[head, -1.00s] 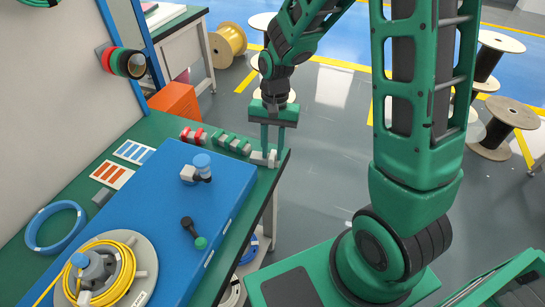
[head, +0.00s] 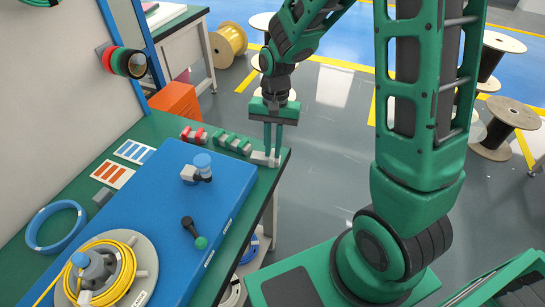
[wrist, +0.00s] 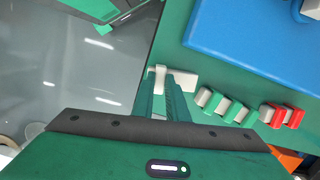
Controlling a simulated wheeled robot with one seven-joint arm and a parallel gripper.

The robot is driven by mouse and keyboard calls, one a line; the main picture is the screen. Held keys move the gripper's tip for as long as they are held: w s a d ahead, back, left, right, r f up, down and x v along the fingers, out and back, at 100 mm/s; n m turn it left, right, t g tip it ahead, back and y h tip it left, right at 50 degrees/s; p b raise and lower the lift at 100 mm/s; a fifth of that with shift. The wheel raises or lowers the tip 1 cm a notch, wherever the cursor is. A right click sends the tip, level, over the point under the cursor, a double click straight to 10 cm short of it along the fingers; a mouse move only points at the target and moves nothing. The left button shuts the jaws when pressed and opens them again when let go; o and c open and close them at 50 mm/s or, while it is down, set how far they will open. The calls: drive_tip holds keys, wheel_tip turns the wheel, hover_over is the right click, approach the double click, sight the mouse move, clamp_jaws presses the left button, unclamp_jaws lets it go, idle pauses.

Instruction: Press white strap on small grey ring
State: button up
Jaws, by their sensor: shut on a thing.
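In the wrist view the white strap (wrist: 187,79) extends past the fingers. My gripper (head: 272,158) points down there, its fingers close together and shut on the strap. In the wrist view my gripper (wrist: 167,78) has its fingertips on either side of the strap's narrow part. The strap appears to rest on the table. I cannot clearly pick out a small grey ring.
Red (head: 194,135) and green clips (head: 232,143) lie left of my gripper. A blue board (head: 160,215) carries a yellow cable coil (head: 125,270), a blue-topped fitting (head: 202,165) and a black-and-green handle (head: 194,232). A blue ring (head: 35,237) lies on the left. The table edge is close to my gripper.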

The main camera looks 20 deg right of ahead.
wheel_tip(320, 180, up, 8)
drive_tip(key=shift+f, duration=0.15)
idle(0.7)
